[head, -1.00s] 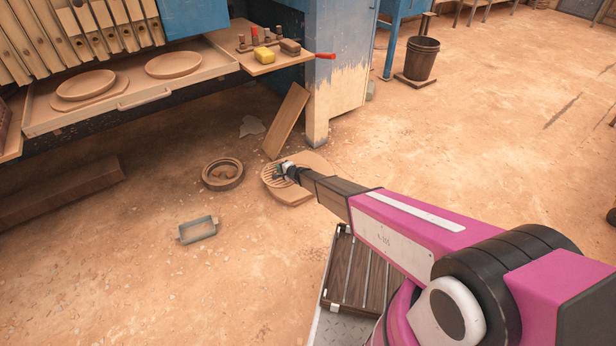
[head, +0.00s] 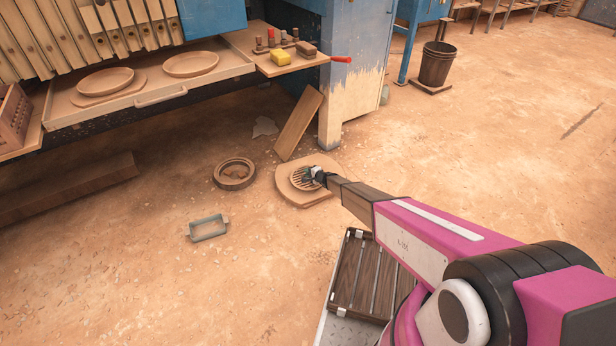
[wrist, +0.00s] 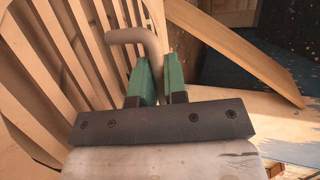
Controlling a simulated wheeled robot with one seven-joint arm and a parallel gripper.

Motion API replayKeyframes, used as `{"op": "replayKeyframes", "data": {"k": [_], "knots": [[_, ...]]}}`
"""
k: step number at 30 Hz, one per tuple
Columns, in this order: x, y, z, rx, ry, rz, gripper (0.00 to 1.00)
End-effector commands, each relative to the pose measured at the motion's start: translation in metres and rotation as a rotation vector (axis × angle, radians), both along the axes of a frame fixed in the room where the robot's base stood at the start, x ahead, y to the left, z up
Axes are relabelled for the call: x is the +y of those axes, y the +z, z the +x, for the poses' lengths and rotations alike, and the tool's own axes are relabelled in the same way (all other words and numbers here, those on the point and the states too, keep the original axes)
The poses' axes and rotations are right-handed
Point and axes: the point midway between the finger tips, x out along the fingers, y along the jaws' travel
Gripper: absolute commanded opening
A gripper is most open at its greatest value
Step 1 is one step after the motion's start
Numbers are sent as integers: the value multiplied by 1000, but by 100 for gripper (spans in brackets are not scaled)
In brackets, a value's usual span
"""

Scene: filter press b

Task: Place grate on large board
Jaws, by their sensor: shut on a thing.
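The grate (head: 300,182) is a round, slatted, tan piece in my gripper (head: 314,174). In the wrist view the grate (wrist: 50,75) fills the left side, and its bent grey rod handle is between the green fingers of my gripper (wrist: 162,82). The gripper is shut on this handle. The large board (head: 287,194), flat and tan with rounded edges, lies on the floor. The grate is over the board in the head view, with board showing around it. I cannot tell whether the two touch. My gripper hides part of the grate.
A plank (head: 298,124) leans against the blue-and-bare post behind the board. A round ring-shaped piece (head: 234,173) and a small metal frame (head: 208,228) lie to the left. A drawer (head: 150,105) with round plates juts out above. The floor in front is clear.

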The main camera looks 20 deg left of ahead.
Motion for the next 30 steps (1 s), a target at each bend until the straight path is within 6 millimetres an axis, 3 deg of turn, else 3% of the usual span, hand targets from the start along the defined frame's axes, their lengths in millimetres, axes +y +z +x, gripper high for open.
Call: {"op": "replayKeyframes", "data": {"k": [4, 16, 17, 18, 19, 30], "knots": [[1, -20, 1, 0, 0, 1, 0], [0, -24, 0, -1, 0, 1, 0], [0, -24, 0, 0, 0, 0, 22], [0, -24, 0, 0, -1, 0, 35], [0, -24, 0, 0, -1, 0, 38], [0, -21, 0, 0, -1, 0, 38]]}}
